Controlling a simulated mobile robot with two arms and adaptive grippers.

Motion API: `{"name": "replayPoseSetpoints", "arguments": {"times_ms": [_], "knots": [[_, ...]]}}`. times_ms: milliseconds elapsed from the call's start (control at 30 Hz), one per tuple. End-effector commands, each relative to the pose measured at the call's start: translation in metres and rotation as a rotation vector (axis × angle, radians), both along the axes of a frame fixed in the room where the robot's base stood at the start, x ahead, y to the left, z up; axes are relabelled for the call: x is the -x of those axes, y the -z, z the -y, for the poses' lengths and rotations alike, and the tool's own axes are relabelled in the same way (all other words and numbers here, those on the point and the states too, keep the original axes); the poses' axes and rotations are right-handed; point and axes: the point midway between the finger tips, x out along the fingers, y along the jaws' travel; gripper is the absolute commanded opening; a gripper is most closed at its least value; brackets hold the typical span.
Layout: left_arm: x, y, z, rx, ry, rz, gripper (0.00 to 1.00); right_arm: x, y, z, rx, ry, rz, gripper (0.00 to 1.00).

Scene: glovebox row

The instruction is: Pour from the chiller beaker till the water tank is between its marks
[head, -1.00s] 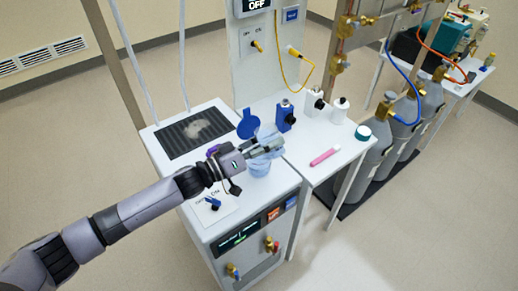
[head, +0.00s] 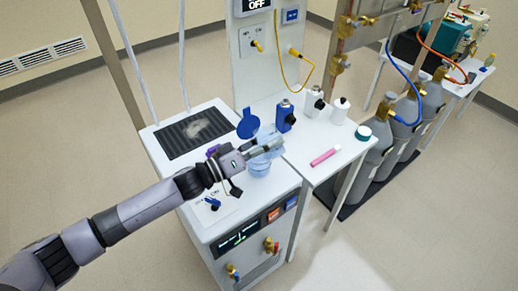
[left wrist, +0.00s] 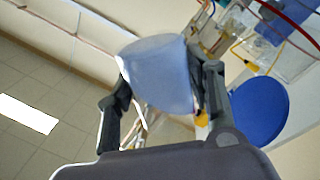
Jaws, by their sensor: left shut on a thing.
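My left gripper (head: 266,146) is shut on the clear, bluish chiller beaker (head: 269,134), holding it above the right side of the chiller top. The beaker looks tilted. In the left wrist view the beaker (left wrist: 158,75) sits between both fingers. Just below the gripper is a round, light-blue clear vessel (head: 259,169), which looks like the water tank; the gripper partly covers it. Its marks and water level are too small to read, and I cannot tell whether water is flowing. The blue round lid (head: 248,124) stands open behind; it also shows in the wrist view (left wrist: 258,110).
The white chiller (head: 211,238) has a dark grille on top and valves in front. Grey cylinders (head: 405,125) stand right.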

Motion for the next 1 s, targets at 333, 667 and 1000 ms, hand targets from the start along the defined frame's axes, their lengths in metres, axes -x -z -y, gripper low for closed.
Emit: {"name": "replayPoseSetpoints", "arguments": {"times_ms": [333,667,1000], "knots": [[-0.0004,0.0007,0.0000,0.016,0.000,-0.020,0.16,-0.0002,0.0024,-0.0011,-0.001,0.000,0.000,0.30],[-0.0008,0.0019,-0.0004,0.030,0.001,-0.038,0.16,-0.0001,0.0044,-0.0010,-0.001,0.000,0.000,0.30],[-0.0008,0.0009,-0.0004,0.044,0.001,-0.057,0.16,0.0000,0.0044,-0.0008,-0.001,0.000,0.000,0.30]]}}
